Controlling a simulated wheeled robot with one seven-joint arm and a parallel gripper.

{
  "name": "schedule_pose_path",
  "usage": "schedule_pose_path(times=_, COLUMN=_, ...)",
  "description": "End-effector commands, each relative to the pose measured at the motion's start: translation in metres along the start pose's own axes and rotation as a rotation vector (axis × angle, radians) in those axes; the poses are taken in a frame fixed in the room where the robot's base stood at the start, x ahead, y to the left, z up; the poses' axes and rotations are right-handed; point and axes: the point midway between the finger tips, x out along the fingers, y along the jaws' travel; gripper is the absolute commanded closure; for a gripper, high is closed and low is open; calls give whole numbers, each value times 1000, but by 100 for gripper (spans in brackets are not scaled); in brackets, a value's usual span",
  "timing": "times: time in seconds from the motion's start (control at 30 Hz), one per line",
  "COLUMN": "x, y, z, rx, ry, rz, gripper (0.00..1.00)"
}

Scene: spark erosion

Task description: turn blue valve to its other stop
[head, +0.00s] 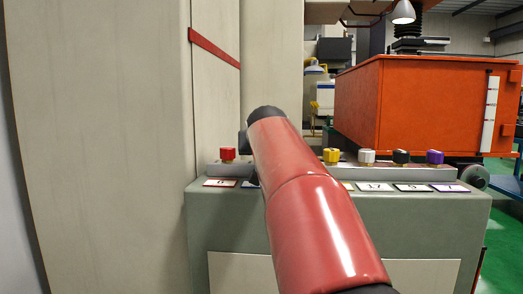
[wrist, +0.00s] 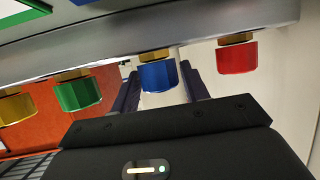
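The blue valve (wrist: 158,75) is a faceted blue knob on a brass collar, on the panel that shows upside down in the wrist view. My gripper (wrist: 160,90) is open, with one dark finger on each side of the blue valve. A narrow gap seems to show at each side, but I cannot tell whether a finger touches it. In the head view my red arm hides the blue valve and my gripper.
The head view shows white (head: 367,156), black (head: 401,156) and purple (head: 435,157) knobs and an orange tank (head: 420,105).

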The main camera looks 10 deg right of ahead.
Motion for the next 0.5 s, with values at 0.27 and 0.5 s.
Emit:
schedule_pose_path(times=0.27, x=0, y=0, z=0, rx=0, ry=0, rz=0, gripper=87)
schedule_pose_path(times=0.5, x=0, y=-1, z=1, rx=11, ry=2, rz=30, gripper=87)
